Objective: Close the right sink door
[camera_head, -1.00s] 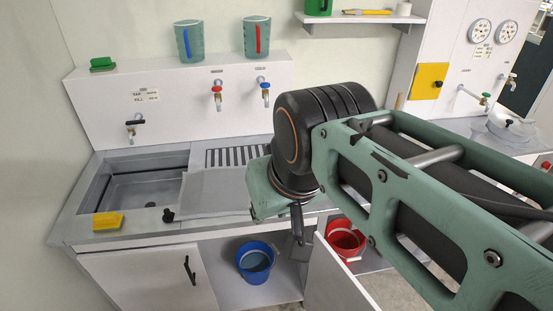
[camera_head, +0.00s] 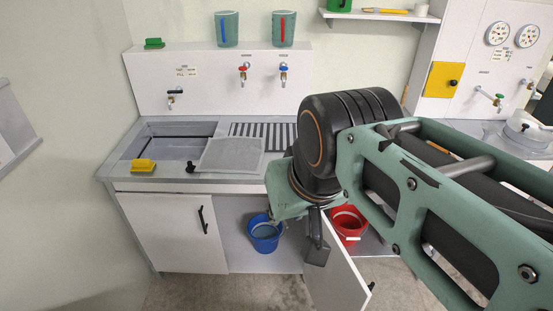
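The right sink door (camera_head: 338,276) is a white panel that stands open, swung out from the sink cabinet towards me. A dark handle (camera_head: 371,287) shows at its right edge. My gripper (camera_head: 316,251) is at the upper part of the door, on its left, inner side. It looks close to the panel, but I cannot tell if it touches. Its fingers are small and partly hidden by my arm, so their opening cannot be made out. The left sink door (camera_head: 172,232) is shut, with a black handle (camera_head: 203,221).
A blue bucket (camera_head: 265,238) stands in the open cabinet, and a red bucket (camera_head: 348,222) stands behind the door. The sink counter (camera_head: 128,165) holds a yellow sponge (camera_head: 143,166) and a grey board (camera_head: 230,155). The floor (camera_head: 215,293) in front is clear.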

